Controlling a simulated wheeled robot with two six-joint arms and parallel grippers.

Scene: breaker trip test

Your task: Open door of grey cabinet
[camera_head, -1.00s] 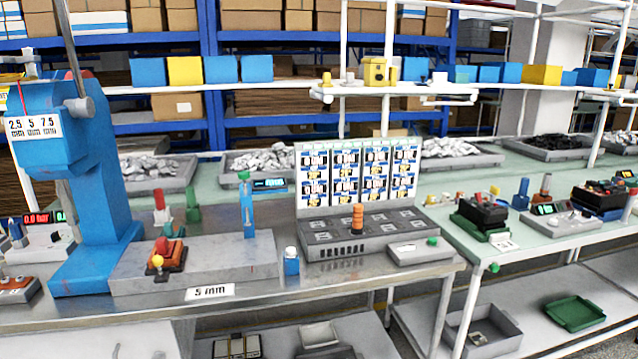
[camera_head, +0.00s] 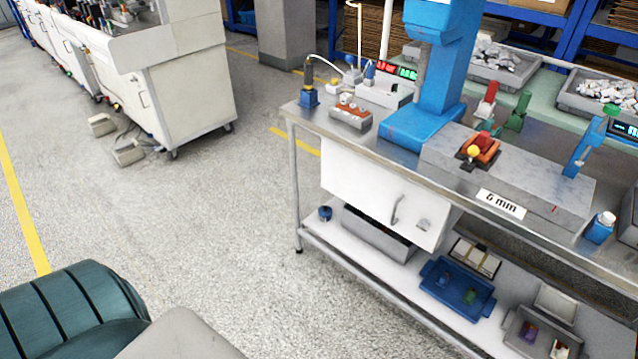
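A light grey cabinet (camera_head: 362,187) hangs under the steel workbench, left of its middle. Its front door looks shut, with a curved handle (camera_head: 396,209) near its right side and a small plate (camera_head: 424,224) to the right of the handle. Neither of my grippers shows. A dark teal ribbed part and a grey part at the bottom left look like parts of my own body.
The workbench (camera_head: 405,140) carries a blue press (camera_head: 436,70). Trays, including a blue one (camera_head: 457,287), sit on its lower shelf. A white machine (camera_head: 185,85) stands at the upper left. The floor (camera_head: 200,210) left of the bench is clear.

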